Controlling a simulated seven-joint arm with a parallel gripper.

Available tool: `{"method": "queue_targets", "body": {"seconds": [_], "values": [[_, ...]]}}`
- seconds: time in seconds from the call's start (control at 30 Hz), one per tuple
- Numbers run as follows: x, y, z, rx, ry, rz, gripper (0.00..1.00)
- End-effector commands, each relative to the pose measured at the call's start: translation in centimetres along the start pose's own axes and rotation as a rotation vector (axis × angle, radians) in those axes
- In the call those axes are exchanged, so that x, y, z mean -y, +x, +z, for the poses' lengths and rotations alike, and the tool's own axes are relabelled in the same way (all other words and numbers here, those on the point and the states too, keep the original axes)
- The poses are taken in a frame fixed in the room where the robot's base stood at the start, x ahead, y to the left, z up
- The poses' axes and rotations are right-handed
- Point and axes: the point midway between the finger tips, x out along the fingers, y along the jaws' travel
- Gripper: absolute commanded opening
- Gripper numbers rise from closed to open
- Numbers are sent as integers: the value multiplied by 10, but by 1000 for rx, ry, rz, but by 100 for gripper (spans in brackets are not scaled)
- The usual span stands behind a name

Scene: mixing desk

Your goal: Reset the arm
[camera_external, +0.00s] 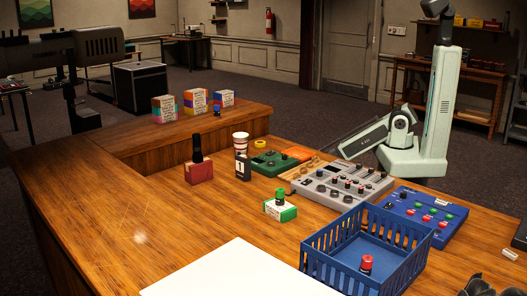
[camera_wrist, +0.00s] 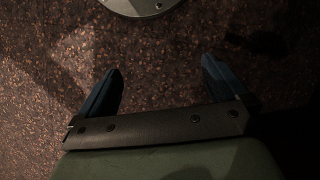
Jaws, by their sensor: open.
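My gripper (camera_wrist: 160,82) shows in the wrist view with its two dark blue fingers spread wide apart. Nothing is between them; only dark speckled floor (camera_wrist: 165,50) shows beyond. The edge of a round pale metal piece (camera_wrist: 143,5) shows at the top of that view. In the external view my pale green arm (camera_external: 440,100) stands at the far right behind the desk, upright, with one link (camera_external: 362,140) angled down to the left. I cannot make out the gripper in the external view.
The desk's left part is clear.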

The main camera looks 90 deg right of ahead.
Motion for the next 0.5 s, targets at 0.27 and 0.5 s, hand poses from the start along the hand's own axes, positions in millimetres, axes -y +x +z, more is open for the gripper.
{"method": "queue_targets", "body": {"seconds": [0.27, 0.5], "values": [[46, 50, 79, 71, -189, 87, 100], [61, 82, 138, 123, -328, 158, 100]]}}
